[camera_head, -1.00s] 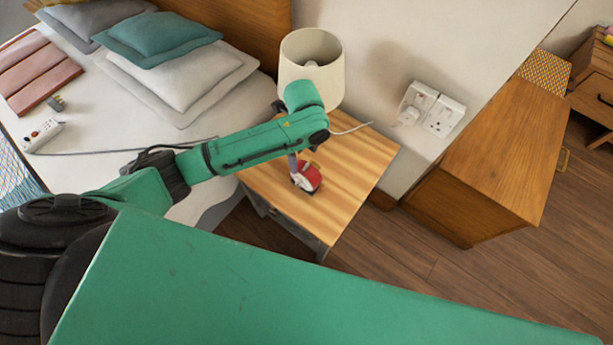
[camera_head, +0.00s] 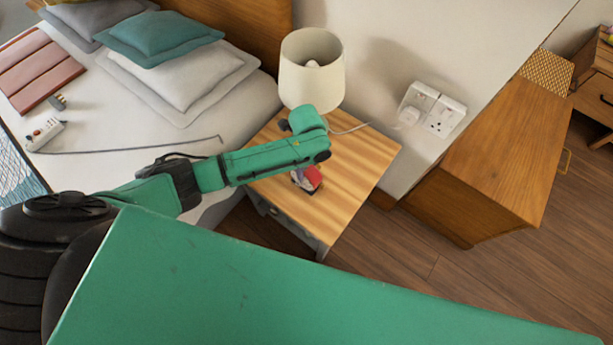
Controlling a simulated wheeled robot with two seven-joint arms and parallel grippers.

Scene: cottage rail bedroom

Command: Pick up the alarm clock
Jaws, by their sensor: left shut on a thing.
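The red alarm clock (camera_head: 314,176) is over the wooden nightstand, near its front left part, partly hidden below my left wrist. My left arm reaches in from the left above the nightstand. My left gripper (camera_head: 301,181) points down below the wrist and is shut on the clock. Its fingers are mostly hidden by the arm and blend with the clock's pale part. I cannot tell whether the clock touches the top. My right gripper is out of view.
The nightstand (camera_head: 350,190) carries a cream lamp (camera_head: 311,75) at its back, close to my wrist. A bed (camera_head: 110,120) with pillows is left. A wall socket (camera_head: 444,117) and a wooden cabinet (camera_head: 500,150) are right. The nightstand's right side is clear.

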